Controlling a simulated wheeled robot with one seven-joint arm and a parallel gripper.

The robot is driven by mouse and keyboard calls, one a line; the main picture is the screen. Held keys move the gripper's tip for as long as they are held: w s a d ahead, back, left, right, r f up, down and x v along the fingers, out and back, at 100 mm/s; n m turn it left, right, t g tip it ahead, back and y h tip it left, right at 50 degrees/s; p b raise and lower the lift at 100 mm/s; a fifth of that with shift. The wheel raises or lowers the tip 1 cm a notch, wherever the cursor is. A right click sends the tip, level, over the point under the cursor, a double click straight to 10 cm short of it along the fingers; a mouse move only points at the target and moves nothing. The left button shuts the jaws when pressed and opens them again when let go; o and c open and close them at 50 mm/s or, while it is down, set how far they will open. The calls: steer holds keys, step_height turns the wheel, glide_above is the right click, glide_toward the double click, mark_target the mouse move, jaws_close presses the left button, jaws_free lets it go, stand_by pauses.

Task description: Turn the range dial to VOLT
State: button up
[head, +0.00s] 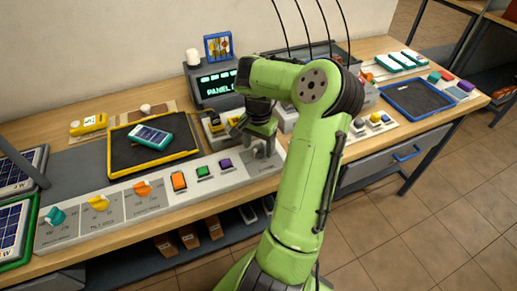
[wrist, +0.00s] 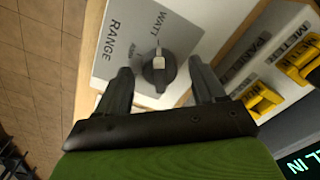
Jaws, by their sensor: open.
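The range dial (wrist: 160,74) is a dark round knob with a pale grip on a light panel marked RANGE in the wrist view. Its narrow pointer end faces up in the picture, toward the word WATT. In the head view, my gripper (head: 255,138) is over the right end of the light control strip (head: 218,181), largely hiding the dial.
Orange, green and purple buttons (head: 204,171) lie left of my gripper. A display box (head: 215,86) stands behind it. A yellow-rimmed tray (head: 112,157) holds a teal device.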

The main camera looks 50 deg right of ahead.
steer(key=shift+f, duration=0.25)
steer(key=shift+c, duration=0.5)
steer(key=c, duration=1)
steer(key=shift+o, duration=0.2)
